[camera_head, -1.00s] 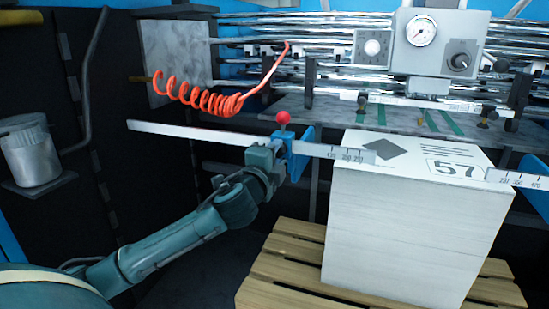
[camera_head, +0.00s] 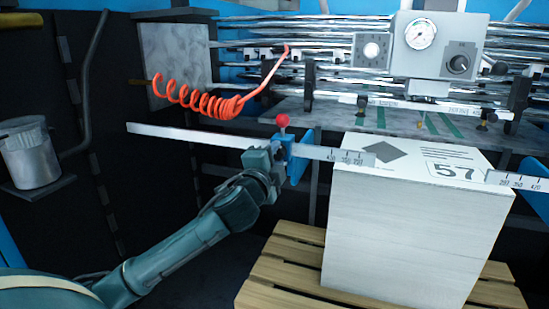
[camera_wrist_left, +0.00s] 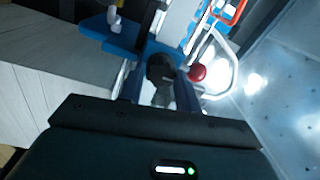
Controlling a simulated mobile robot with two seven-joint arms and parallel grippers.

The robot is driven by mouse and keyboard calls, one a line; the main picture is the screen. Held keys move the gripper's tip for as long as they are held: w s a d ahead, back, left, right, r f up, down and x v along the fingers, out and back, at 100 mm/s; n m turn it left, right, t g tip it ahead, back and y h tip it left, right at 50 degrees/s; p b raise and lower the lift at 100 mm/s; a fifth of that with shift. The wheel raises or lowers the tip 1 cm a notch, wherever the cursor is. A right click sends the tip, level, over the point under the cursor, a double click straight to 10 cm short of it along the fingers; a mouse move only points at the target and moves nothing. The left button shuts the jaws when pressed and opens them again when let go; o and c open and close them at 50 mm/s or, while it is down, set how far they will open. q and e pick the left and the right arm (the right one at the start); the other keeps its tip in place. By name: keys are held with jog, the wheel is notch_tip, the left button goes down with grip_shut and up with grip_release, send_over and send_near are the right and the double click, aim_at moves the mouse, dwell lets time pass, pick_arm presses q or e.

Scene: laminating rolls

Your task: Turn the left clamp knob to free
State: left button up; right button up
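The blue clamp (camera_head: 298,158) sits on the long white scale bar (camera_head: 205,136), left of the paper stack. A red ball (camera_head: 282,120) tops it and also shows in the left wrist view (camera_wrist_left: 197,72). The black clamp knob (camera_wrist_left: 160,68) shows in the left wrist view, between my finger ends; in the head view my gripper hides it. My left gripper (camera_head: 276,163) is at the clamp's left side. In the left wrist view its fingers (camera_wrist_left: 158,92) stand apart on either side of the knob; firm contact is not clear. My right gripper is not in view.
The tall paper stack (camera_head: 410,230) marked 57 stands on a wooden pallet (camera_head: 275,268) right of the clamp. A coiled orange hose (camera_head: 200,98) hangs above the bar. A gauge box (camera_head: 435,45) and shiny rollers are behind. A metal pot (camera_head: 28,152) is far left.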

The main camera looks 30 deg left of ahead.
pick_arm(q)
jog(key=o, duration=0.3)
jog(key=shift+o, duration=0.2)
jog(key=shift+s+d+f, duration=0.1)
jog(key=shift+s, duration=0.45)
jog(key=v, duration=1.2)
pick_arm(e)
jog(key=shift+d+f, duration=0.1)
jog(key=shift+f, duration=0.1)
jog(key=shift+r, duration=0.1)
